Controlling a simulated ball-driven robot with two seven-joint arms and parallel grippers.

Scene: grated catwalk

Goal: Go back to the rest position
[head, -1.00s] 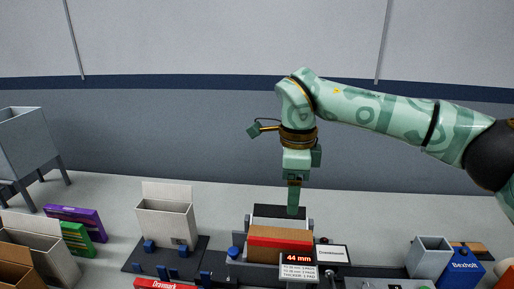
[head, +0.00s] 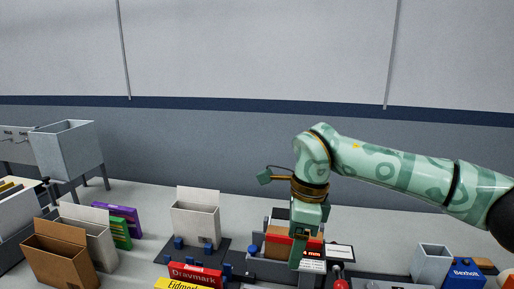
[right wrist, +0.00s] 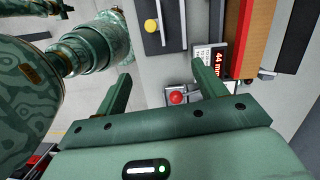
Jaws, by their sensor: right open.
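My right gripper (head: 297,258) hangs pointing down in front of the measuring device (head: 270,268) with the brown and red block (head: 279,244) in it. In the right wrist view my right gripper (right wrist: 165,88) has its two fingers wide apart with nothing between them. My left gripper is not in view.
An open white box (head: 195,222) stands on a dark fixture left of the device. Red Dravmark (head: 195,274) and yellow Eidmo-labelled (head: 182,284) boxes lie in front. A grey hopper (head: 67,150) stands at left. A grey bin (head: 431,263) and blue Bexholt box (head: 464,272) stand at right.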

